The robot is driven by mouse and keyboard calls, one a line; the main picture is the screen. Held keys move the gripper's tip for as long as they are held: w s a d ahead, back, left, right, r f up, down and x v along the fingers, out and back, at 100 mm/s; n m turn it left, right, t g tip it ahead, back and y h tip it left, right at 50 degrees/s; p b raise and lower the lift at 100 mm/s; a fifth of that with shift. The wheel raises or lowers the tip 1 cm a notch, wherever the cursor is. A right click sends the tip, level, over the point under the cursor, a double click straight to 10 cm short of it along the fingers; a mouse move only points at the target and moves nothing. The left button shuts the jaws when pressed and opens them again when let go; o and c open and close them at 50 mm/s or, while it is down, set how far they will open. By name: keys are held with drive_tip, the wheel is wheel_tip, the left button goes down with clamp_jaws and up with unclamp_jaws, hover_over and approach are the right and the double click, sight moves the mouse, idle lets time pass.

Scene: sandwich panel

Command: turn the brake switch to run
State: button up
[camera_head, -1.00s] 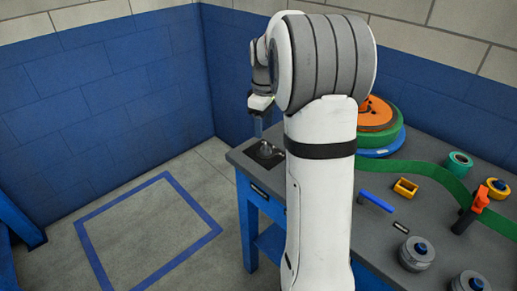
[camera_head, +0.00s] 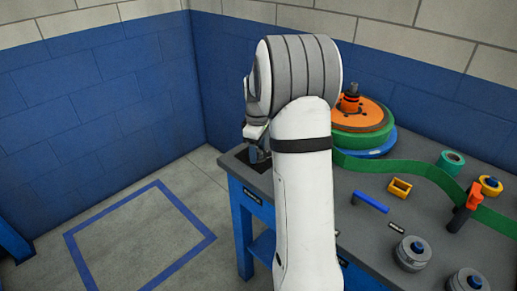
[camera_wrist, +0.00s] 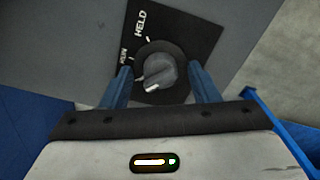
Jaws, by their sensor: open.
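The brake switch is a round grey knob (camera_wrist: 160,72) with a raised grip bar, on a black plate (camera_wrist: 188,25) marked HELD and RUN. A white line shows on the knob's lower-left part. My gripper (camera_wrist: 163,74) is open, with one blue finger on each side of the knob. I cannot tell whether the fingers touch it. In the head view my gripper (camera_head: 256,153) is low at the left corner of the grey bench top (camera_head: 350,240), and it hides the knob there.
An orange, green and blue stacked reel (camera_head: 362,118) stands behind my arm. A green strap (camera_head: 420,170), a blue handle (camera_head: 371,201), a yellow block (camera_head: 399,188), an orange-handled lever (camera_head: 465,208) and grey knobs (camera_head: 412,253) lie to the right. Open floor is left.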

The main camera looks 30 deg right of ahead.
drive_tip(key=shift+c, duration=0.3)
drive_tip(key=c, duration=0.9)
drive_tip(key=shift+r+m, duration=0.1)
drive_tip(key=shift+m, duration=0.2)
drive_tip(key=m+p, duration=0.1)
drive_tip(key=m, duration=0.3)
drive_tip(key=shift+m+p, duration=0.3)
drive_tip(key=shift+p, duration=0.05)
drive_tip(key=m, duration=0.4)
drive_tip(key=shift+m+p, duration=0.3)
drive_tip(key=shift+p, duration=0.1)
drive_tip(key=o, duration=1)
drive_tip(key=shift+c, duration=0.2)
